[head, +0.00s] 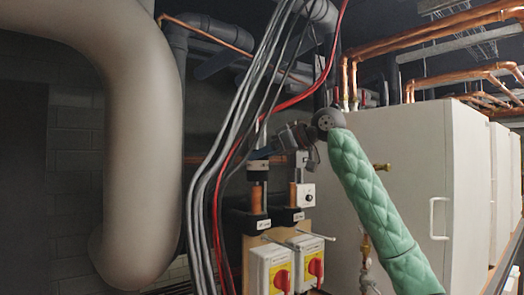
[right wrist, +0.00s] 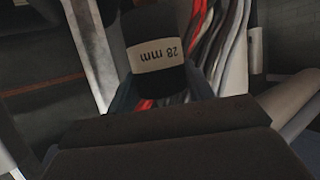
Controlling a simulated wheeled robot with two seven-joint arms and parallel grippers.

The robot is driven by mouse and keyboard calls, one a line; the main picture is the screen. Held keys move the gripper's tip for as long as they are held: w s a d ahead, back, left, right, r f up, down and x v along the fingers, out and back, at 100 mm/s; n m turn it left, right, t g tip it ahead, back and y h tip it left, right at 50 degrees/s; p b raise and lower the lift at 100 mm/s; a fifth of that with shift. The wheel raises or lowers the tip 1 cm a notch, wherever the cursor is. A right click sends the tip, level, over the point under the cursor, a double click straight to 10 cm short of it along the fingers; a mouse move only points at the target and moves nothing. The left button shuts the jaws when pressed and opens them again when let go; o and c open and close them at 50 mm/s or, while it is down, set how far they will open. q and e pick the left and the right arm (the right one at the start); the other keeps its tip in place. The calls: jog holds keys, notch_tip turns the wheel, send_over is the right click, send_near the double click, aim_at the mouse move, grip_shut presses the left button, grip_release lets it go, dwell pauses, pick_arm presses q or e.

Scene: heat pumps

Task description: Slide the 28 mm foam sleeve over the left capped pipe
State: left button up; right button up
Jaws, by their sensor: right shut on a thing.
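The black foam sleeve (right wrist: 157,85) carries a pale label reading "28 mm", upside down in the right wrist view. My right gripper (head: 260,161) is shut on it. In the head view, the dark sleeve (head: 257,176) is upright and in line with the left copper pipe (head: 255,200), at its upper end. I cannot tell whether it is around the pipe or just above it. The pipe's cap is not visible. The lower part of this pipe stands in a black labelled collar (head: 250,222). My left gripper is not in view.
A second copper pipe with a black collar (head: 287,214) and a white dial box (head: 305,195) stands to the right. Grey and red cables (head: 222,150) hang close on the left. Two yellow-and-red switch boxes (head: 272,270) are below. White cabinets (head: 410,160) stand behind my arm.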

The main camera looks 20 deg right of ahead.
aim_at(267, 176)
jog(key=shift+a+f, duration=0.35)
jog(key=shift+a, duration=0.1)
jog(key=shift+d+f, duration=0.5)
jog(key=shift+f, duration=0.4)
jog(key=shift+a+f+b, duration=0.3)
jog(key=shift+f, duration=0.3)
jog(key=shift+d+f+b, duration=0.2)
jog(key=shift+f+b, duration=0.1)
jog(key=shift+f, duration=0.3)
jog(key=shift+a+f+b, duration=0.15)
jog(key=shift+f+b, duration=0.2)
jog(key=shift+f, duration=0.45)
jog(key=shift+f+b, duration=0.35)
jog(key=shift+f, duration=0.5)
jog(key=shift+f, duration=0.1)
jog(key=o, duration=0.7)
